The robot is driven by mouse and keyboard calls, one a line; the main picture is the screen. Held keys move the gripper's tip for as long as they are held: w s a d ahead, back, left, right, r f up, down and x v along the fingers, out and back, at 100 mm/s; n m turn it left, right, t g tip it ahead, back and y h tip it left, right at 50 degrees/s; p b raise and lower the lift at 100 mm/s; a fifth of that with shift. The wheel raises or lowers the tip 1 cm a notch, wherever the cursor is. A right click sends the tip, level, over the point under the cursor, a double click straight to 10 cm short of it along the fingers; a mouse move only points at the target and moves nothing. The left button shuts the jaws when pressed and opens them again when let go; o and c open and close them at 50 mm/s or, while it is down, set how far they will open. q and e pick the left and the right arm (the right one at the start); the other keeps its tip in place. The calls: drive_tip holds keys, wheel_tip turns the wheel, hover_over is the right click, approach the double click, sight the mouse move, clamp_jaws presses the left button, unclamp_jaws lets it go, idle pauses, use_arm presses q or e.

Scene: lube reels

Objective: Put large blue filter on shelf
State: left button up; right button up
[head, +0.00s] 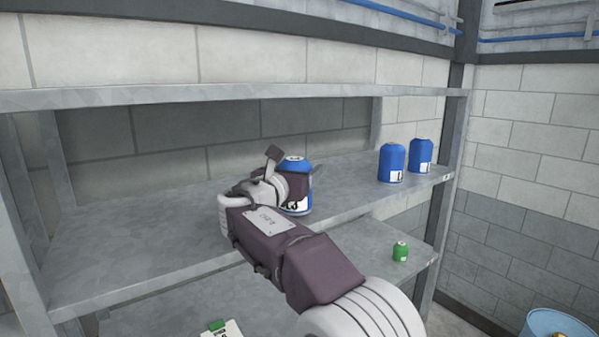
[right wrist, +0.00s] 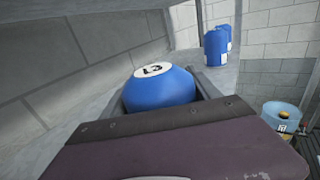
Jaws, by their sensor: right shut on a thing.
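A large blue filter (head: 298,205) with a white label is at my right gripper (head: 287,182), over the middle shelf (head: 130,230). The gripper is shut on it, and the arm hides part of the filter. In the right wrist view the blue filter (right wrist: 160,88) shows its rounded top with a white numbered disc, between the jaws of the right gripper (right wrist: 160,105). The filter looks upright. I cannot tell whether its base touches the shelf. My left gripper is not in view.
Two blue filters (head: 392,163) (head: 421,155) stand at the right end of the middle shelf. A small green filter (head: 400,250) stands on the lower shelf. A blue drum (head: 558,322) is at the lower right. The left part of the middle shelf is clear. Metal posts (head: 440,200) bound the shelf.

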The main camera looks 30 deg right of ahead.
drive_tip(key=shift+w+f, duration=0.1)
drive_tip(key=shift+f, duration=0.15)
drive_tip(key=shift+w+d+f, duration=0.1)
drive_tip(key=shift+w+d, duration=0.1)
drive_tip(key=o, duration=1.9)
drive_tip(key=shift+w+d+f, duration=0.15)
drive_tip(key=shift+w+f, duration=0.05)
drive_tip(key=shift+s+a+r, duration=0.2)
drive_tip(key=shift+s+a, duration=0.05)
drive_tip(key=shift+s, duration=0.05)
drive_tip(key=v, duration=0.1)
drive_tip(key=b+v, duration=0.2)
drive_tip(key=v, duration=0.1)
drive_tip(key=shift+w+f, duration=0.15)
drive_tip(key=shift+f, duration=0.2)
drive_tip(key=b+v, duration=0.1)
drive_tip(key=v, duration=0.2)
drive_tip(key=b+v, duration=0.1)
drive_tip(key=v, duration=0.3)
drive_tip(key=shift+a+r, duration=0.1)
drive_tip(key=shift+r, duration=0.15)
drive_tip(key=shift+s+a+b, duration=0.3)
drive_tip(key=shift+s, duration=0.05)
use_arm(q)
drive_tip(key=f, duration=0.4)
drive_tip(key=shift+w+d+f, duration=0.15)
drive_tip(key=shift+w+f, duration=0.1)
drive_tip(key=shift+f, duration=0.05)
use_arm(e)
drive_tip(key=shift+d, duration=0.15)
